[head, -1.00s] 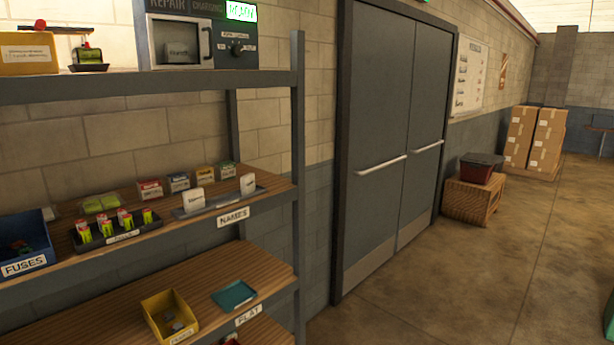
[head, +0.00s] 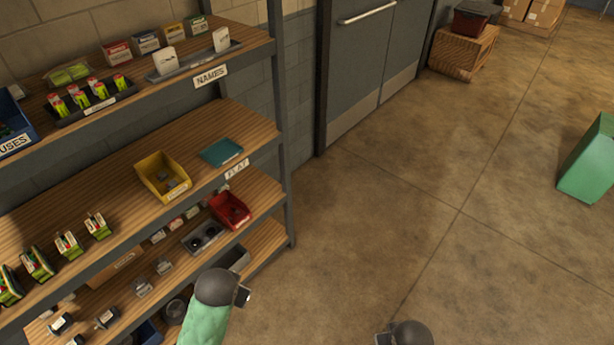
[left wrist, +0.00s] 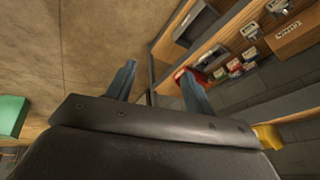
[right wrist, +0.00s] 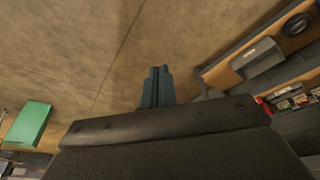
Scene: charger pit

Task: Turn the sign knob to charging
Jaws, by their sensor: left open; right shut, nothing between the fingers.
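The sign and its knob are out of view in all the current views. My left gripper (head: 243,296) is low in the head view, in front of the shelf's lower boards. The left wrist view shows its two fingers (left wrist: 158,82) apart with nothing between them. My right gripper (head: 384,339) is at the bottom edge of the head view, over the bare floor, mostly cut off. The right wrist view shows its fingers (right wrist: 157,84) pressed together and empty.
A shelf rack (head: 275,120) fills the left, with a yellow bin (head: 155,178), a teal tray (head: 222,152) and a red bin (head: 231,208). Grey doors (head: 365,60) and a wooden crate (head: 463,52) stand behind. A green block (head: 588,160) is at right. The middle floor is clear.

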